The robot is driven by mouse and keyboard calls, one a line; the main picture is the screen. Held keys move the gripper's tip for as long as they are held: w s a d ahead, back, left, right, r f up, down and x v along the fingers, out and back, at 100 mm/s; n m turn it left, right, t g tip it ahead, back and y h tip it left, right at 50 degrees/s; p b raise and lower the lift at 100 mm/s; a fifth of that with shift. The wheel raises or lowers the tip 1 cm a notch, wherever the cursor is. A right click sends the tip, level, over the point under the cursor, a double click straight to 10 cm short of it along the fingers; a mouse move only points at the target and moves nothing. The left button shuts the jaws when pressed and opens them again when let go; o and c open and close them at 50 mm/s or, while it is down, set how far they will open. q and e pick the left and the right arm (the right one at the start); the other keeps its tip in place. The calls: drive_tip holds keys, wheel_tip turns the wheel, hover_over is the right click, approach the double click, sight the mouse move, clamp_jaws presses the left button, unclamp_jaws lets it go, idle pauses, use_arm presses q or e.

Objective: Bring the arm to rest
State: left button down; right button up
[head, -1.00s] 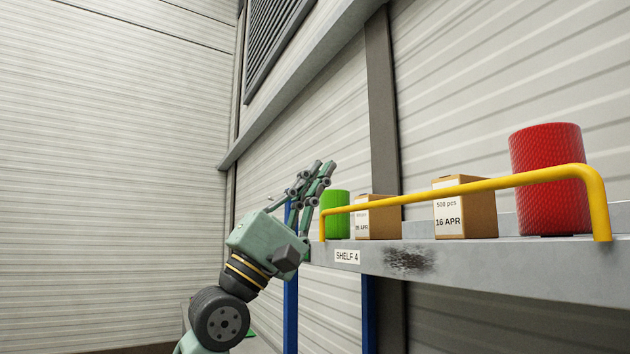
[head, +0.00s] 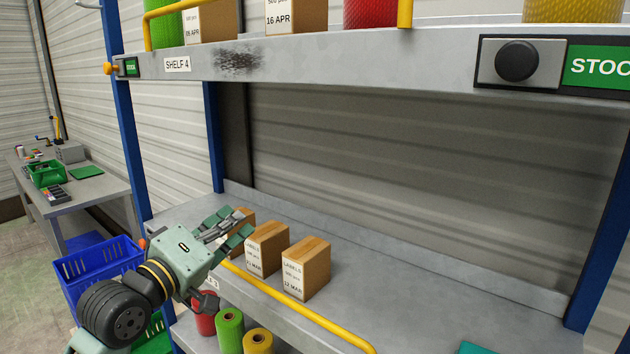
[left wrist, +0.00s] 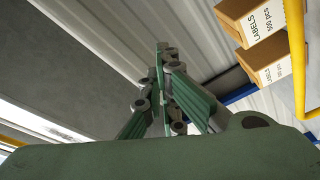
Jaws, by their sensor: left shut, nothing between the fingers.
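My left arm comes in from the lower left of the head view. Its left gripper (head: 226,226) is in front of the middle shelf, beside the label boxes and above the yellow rail. The fingers also show in the left wrist view (left wrist: 165,85), drawn together with nothing between them. In the head view the fingers overlap part of the leftmost box, and I cannot tell whether they touch it. My right gripper is not in either view.
Label boxes (head: 305,270) stand on the middle shelf (head: 400,285) behind a yellow rail (head: 300,312). Red, green (head: 230,330) and yellow rolls stand below. A blue crate (head: 98,265) and a workbench (head: 85,190) are at the left. The middle shelf's right part is mostly clear.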

use_arm(q)
drive_tip(key=s+f+m+g+y, duration=0.15)
drive_tip(key=s+f, duration=0.35)
drive_tip(key=f, duration=0.5)
drive_tip(key=s+f+m+g+y, duration=0.1)
drive_tip(key=s+f+g+y, duration=0.3)
drive_tip(key=f, duration=0.6)
drive_tip(key=s+f+m+g+h, duration=0.1)
drive_tip(key=s+f+m, duration=0.1)
drive_tip(key=s+f, duration=0.55)
drive_tip(key=s+a+f+m+g+y, duration=0.2)
drive_tip(key=s+a+f+g, duration=0.15)
drive_tip(key=s+f, duration=0.5)
drive_tip(key=s+a+f+m+g+y, duration=0.2)
drive_tip(key=s+f+g, duration=0.3)
drive_tip(key=s, duration=0.7)
wheel_tip(320, 180, down, 26)
drive_tip(key=s+f+b, duration=0.1)
drive_tip(key=s+a+f+g+b, duration=0.1)
drive_tip(key=s+a+f, duration=0.1)
drive_tip(key=s+f, duration=1.5)
drive_tip(key=shift+s+a+f, duration=0.4)
drive_tip(key=shift+f, duration=0.25)
